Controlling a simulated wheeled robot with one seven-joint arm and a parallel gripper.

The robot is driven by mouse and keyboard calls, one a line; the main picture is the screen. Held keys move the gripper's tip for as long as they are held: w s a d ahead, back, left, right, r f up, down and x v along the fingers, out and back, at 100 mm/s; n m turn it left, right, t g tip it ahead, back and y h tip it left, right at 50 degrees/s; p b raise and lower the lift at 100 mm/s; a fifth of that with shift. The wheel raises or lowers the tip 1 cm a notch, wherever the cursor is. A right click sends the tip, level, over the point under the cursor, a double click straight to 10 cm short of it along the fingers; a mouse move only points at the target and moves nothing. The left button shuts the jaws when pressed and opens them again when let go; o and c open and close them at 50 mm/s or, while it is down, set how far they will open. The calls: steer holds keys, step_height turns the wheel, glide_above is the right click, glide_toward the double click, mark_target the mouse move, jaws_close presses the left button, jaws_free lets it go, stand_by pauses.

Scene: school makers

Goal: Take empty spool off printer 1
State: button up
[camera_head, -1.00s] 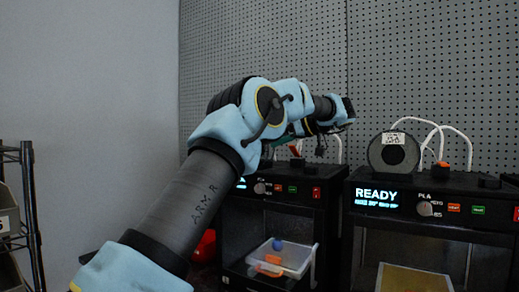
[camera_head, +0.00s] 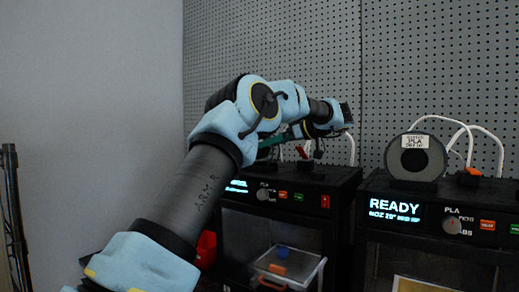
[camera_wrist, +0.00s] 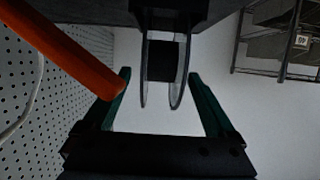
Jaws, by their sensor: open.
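An empty spool (camera_wrist: 162,60) with thin, see-through flanges and a dark hub shows in the wrist view, its top end toward the black printer body. My gripper (camera_wrist: 160,75) is open, with one green finger on each side of the spool; I cannot tell whether they touch it. In the head view, my gripper (camera_head: 272,143) is over the top of the left black printer (camera_head: 345,178). My arm hides the spool there. The right printer (camera_head: 450,228) reads READY and carries a grey spool (camera_head: 415,157) with a white PLA label.
An orange-red rod (camera_wrist: 75,55) runs close beside the left finger in the wrist view. White tubes (camera_head: 485,140) rise behind the printers against a pegboard (camera_head: 270,40). A clear bin (camera_head: 295,262) sits in the left printer. A shelf rack (camera_head: 12,210) stands at left.

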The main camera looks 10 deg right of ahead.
steer(key=p+x, duration=0.1)
steer(key=x, duration=0.1)
steer(key=r+p+x, duration=0.1)
steer(key=p+x, duration=0.1)
steer(key=shift+w+a+f, duration=0.1)
steer(key=shift+a, duration=0.2)
steer(key=shift+w+a+f, duration=0.2)
steer(key=shift+w+f, duration=0.05)
steer(key=shift+w, duration=0.05)
jaws_close()
